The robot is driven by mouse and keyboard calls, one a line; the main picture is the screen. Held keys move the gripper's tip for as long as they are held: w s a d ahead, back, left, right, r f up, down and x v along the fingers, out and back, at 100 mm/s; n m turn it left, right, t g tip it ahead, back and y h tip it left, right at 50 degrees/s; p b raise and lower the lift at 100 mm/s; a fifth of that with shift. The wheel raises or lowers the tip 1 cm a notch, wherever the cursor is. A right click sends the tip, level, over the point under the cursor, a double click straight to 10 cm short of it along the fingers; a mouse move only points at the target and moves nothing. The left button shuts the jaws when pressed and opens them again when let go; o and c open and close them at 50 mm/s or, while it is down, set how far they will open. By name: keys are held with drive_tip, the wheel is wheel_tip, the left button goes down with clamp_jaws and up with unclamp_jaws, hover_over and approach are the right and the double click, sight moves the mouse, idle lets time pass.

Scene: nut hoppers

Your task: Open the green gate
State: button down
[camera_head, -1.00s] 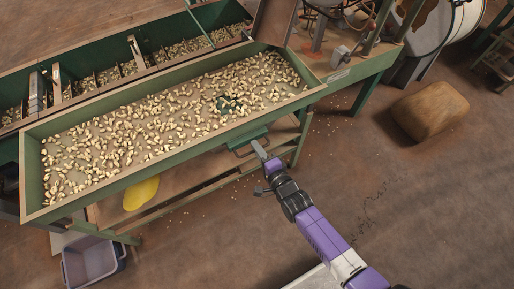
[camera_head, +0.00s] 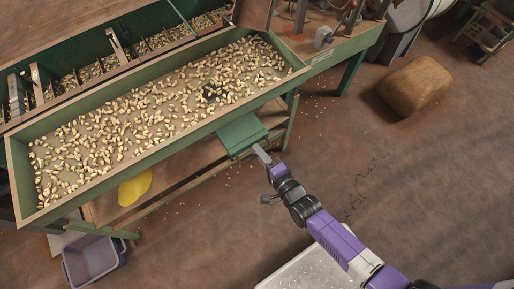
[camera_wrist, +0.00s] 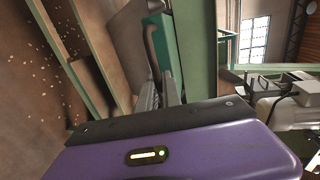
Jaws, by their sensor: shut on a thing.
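The green gate (camera_head: 240,134) is a flat plate that sticks out from under the front edge of the nut tray (camera_head: 160,142). My gripper (camera_head: 262,155) is shut at the gate's outer end, on its handle. In the wrist view, the green gate (camera_wrist: 157,32) and its dark handle stand just beyond my gripper's fingers (camera_wrist: 160,95), whose tips are partly hidden by my wrist. A dark opening (camera_head: 211,94) shows in the tray floor among the pale nuts.
A yellow thing (camera_head: 135,187) lies on the lower shelf. A grey-purple bin (camera_head: 93,260) stands on the floor at lower left. A brown sack (camera_head: 414,91) lies at right. The floor between the sack and the tray stand is mostly clear.

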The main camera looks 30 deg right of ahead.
drive_tip(key=c, duration=1.5)
unclamp_jaws()
drive_tip(key=shift+c, duration=0.2)
drive_tip(key=v, duration=0.7)
drive_tip(key=shift+s, duration=0.4)
